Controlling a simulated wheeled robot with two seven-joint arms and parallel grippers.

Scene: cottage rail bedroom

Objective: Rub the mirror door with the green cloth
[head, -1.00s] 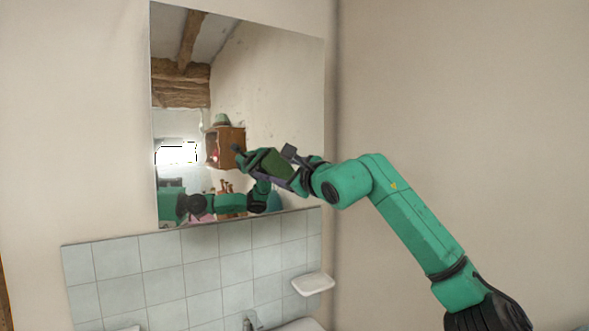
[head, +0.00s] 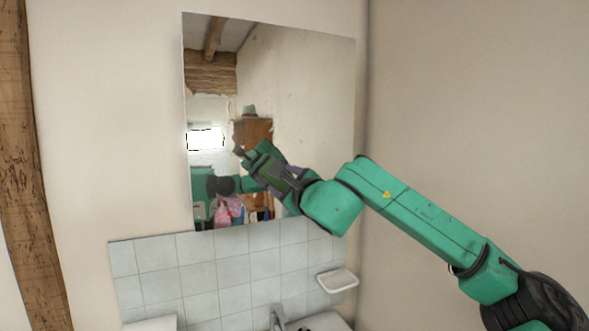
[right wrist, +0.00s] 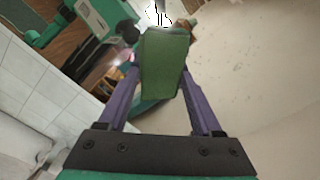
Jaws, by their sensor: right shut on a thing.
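The mirror door (head: 315,95) is a tall frameless panel on the wall above the tiles. It reflects a beamed ceiling, a bright window, a wooden cabinet and parts of my own body. My right gripper (head: 264,167) is in front of its lower middle, shut on the green cloth (head: 270,173). In the right wrist view, the cloth (right wrist: 165,62) is a green block-like piece between the two purple-grey fingers of the gripper (right wrist: 160,78), with the mirror behind it. I cannot tell whether the cloth touches the glass. My left gripper is not directly in view.
Pale tiles (head: 205,275) cover the wall below the mirror. A white soap dish (head: 338,280) juts out at the lower right, with a tap (head: 278,318) and basin below. A side wall (head: 480,110) stands right of the mirror. A wooden post (head: 25,170) is at far left.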

